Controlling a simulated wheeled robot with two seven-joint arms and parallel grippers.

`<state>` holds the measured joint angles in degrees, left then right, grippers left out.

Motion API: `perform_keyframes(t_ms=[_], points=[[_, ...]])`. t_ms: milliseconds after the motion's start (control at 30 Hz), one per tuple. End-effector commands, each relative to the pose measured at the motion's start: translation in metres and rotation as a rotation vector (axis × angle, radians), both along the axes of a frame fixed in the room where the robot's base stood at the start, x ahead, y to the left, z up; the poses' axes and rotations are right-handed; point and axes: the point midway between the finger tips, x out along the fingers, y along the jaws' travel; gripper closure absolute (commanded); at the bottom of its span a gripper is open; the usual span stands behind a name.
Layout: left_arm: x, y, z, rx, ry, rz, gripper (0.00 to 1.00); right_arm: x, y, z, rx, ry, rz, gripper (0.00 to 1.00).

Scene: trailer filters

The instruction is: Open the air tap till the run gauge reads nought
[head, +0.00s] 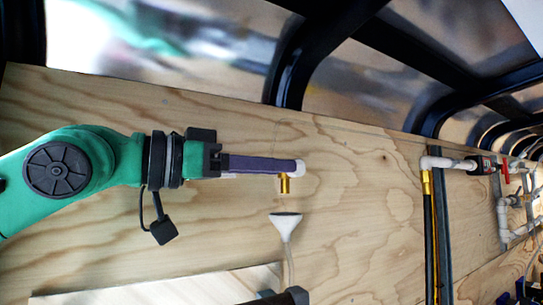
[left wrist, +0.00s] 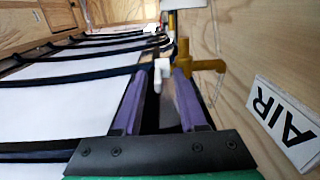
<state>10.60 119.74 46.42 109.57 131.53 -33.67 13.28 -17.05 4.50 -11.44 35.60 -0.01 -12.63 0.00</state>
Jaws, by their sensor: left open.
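The air tap is a brass fitting (head: 285,185) on the plywood wall with a white end piece (head: 299,168) beside it. In the left wrist view the brass (left wrist: 205,65) shows just beyond the fingertips, and a white piece (left wrist: 162,70) stands between them. My left gripper (head: 290,164), with purple fingers, is open and level at the tap. Its fingers lie on either side of the white piece; I cannot tell whether they touch it. A sign reading AIR (left wrist: 284,115) is on the wall beside the tap. I cannot make out a run gauge. My right gripper is not in view.
A white funnel (head: 286,222) on a thin tube stands below the tap. A dark rounded part (head: 290,297) shows at the bottom edge. White pipes with a red-handled valve (head: 482,165) run along the wall at the right. Black ribs (head: 290,75) arch above.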

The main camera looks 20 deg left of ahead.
Motion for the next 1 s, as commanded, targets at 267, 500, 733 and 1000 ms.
perform_keyframes(t_ms=[267, 500, 733, 1000], points=[[0.003, -0.002, 0.000, -0.001, -0.001, 0.000, 0.59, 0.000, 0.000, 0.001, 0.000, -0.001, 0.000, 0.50], [0.003, -0.002, 0.000, -0.001, -0.001, 0.000, 1.00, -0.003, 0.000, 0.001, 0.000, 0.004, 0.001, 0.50], [0.004, -0.002, -0.016, -0.059, -0.070, 0.002, 1.00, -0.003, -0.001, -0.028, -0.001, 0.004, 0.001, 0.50], [0.004, -0.003, -0.016, -0.157, -0.192, -0.001, 1.00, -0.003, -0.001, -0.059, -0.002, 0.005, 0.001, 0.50]])
